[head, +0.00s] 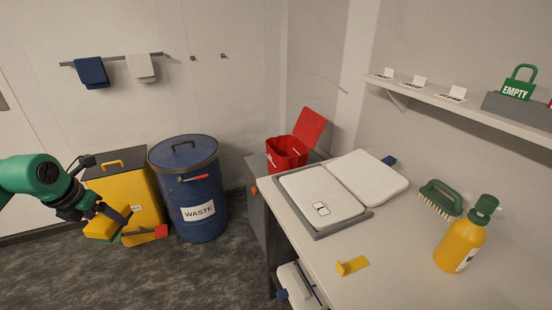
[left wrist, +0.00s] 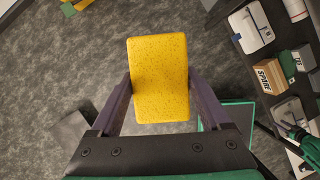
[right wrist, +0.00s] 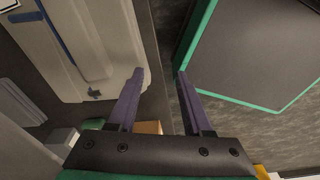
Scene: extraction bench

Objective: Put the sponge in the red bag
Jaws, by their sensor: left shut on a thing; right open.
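The yellow speckled sponge (left wrist: 159,60) is held between the two fingers of my left gripper (left wrist: 158,80), above the grey floor. In the head view the sponge (head: 101,228) and my left gripper (head: 113,216) are at the left, in front of a yellow bin. The sponge is well left of the bag. My right gripper (right wrist: 158,72) is open and empty in the right wrist view.
The white case (head: 318,193), a green brush (head: 440,197) and a yellow bottle (head: 461,246) are on the bench. The bench's front middle is mostly clear.

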